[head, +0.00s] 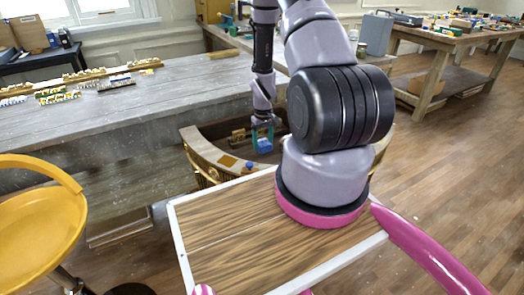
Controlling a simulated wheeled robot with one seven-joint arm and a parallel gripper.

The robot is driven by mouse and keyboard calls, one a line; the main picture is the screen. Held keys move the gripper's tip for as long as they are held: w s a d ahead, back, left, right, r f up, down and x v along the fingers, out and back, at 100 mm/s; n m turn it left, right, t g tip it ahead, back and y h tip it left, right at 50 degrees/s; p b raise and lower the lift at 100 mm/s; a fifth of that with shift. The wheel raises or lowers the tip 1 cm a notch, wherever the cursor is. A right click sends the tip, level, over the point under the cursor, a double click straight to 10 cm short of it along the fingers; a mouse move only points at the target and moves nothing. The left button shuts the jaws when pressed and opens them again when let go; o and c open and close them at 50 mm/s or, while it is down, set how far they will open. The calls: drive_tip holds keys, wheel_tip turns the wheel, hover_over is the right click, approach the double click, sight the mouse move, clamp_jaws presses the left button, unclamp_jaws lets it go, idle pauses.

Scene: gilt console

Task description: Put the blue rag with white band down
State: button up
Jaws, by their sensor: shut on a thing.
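My gripper (262,137) is near the middle of the head view, pointing down with its teal fingers around a small blue rag (264,146). The gripper is shut on the rag, which appears held above or in front of the curved console. A white band on the rag is too small to make out clearly. The gilt console (207,150) has a pale curved top and gold legs, and part of it is hidden behind my arm. Whether the rag touches anything below it cannot be told.
A small orange-brown item (228,160) and a small blue item (250,165) lie on the console's near part. A long grey table (150,110) with small blocks stands behind left. A yellow chair (35,225) is at left. Wooden floor (440,170) is open at right.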

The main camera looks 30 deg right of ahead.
sight(263, 149)
drive_tip(key=shift+d+f, duration=0.1)
drive_tip(key=shift+f, duration=1.75)
drive_tip(key=shift+f, duration=0.15)
drive_tip(key=o, duration=1.4)
drive_tip(key=shift+o, duration=0.2)
wheel_tip(263, 149, up, 12)
drive_tip(key=shift+r, duration=0.2)
